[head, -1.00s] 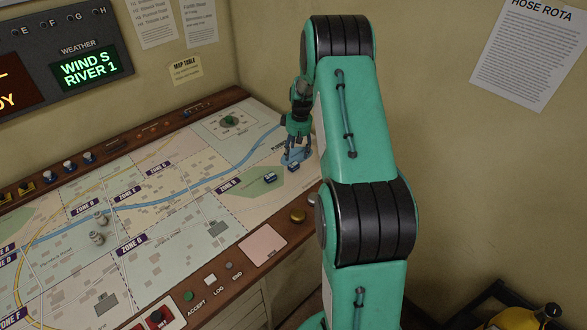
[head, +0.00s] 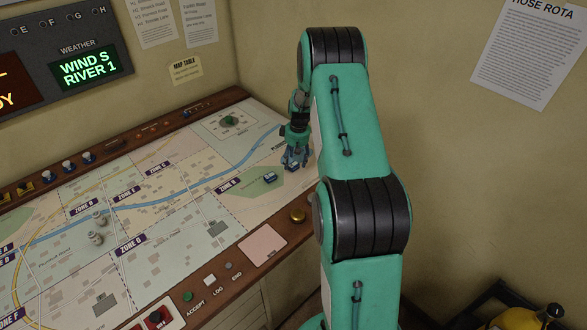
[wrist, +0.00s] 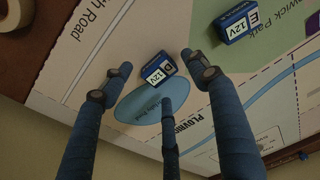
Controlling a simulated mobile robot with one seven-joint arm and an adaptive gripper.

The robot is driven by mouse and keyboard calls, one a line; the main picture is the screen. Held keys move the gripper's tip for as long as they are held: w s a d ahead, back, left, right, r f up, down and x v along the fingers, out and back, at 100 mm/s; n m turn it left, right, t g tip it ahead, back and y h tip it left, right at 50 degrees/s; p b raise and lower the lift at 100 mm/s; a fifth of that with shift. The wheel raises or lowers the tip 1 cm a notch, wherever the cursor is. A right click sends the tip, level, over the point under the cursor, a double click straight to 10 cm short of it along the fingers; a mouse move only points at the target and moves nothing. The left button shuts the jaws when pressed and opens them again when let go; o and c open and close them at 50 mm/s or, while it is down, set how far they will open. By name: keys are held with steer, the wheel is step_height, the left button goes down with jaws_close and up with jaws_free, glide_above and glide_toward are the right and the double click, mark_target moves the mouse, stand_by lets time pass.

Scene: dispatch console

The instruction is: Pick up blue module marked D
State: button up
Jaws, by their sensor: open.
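The blue module marked D (wrist: 161,69) lies on the map beside a printed blue pond, its white label reading D and 12V in the wrist view. My gripper (head: 294,161) is open, with three dark fingers spread around the module in the wrist view. No finger clearly touches it. In the head view the gripper is low over the map's right part and largely covers module D. A second blue module, marked E (wrist: 238,22), lies apart on the printed green park; it also shows in the head view (head: 269,177).
Two pale pieces (head: 97,231) stand on the left part of the map. A tape roll (wrist: 17,14) lies at the wrist view's corner. Buttons, including a brass one (head: 298,216), line the console's front edge. A wall is close on the right.

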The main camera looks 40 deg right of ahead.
steer(key=shift+w+f, duration=0.15)
steer(key=shift+f, duration=0.75)
steer(key=c, duration=1.4)
steer(key=shift+r, duration=0.15)
steer(key=shift+r, duration=0.5)
steer(key=shift+s+a+r, duration=0.1)
steer(key=shift+s+r, duration=0.05)
steer(key=shift+r, duration=0.45)
steer(key=shift+s+a+r, duration=0.1)
steer(key=shift+s+r, duration=0.05)
steer(key=shift+r, duration=0.45)
steer(key=s+a, duration=0.3)
steer(key=s, duration=0.1)
steer(key=s+a+r+p, duration=0.1)
steer(key=s+a, duration=0.1)
steer(key=s, duration=0.2)
steer(key=s+a, duration=0.3)
steer(key=s, duration=0.1)
steer(key=shift+s+a+r+p, duration=0.15)
steer(key=shift+s+a+p, duration=0.15)
steer(key=shift+s+a, duration=0.05)
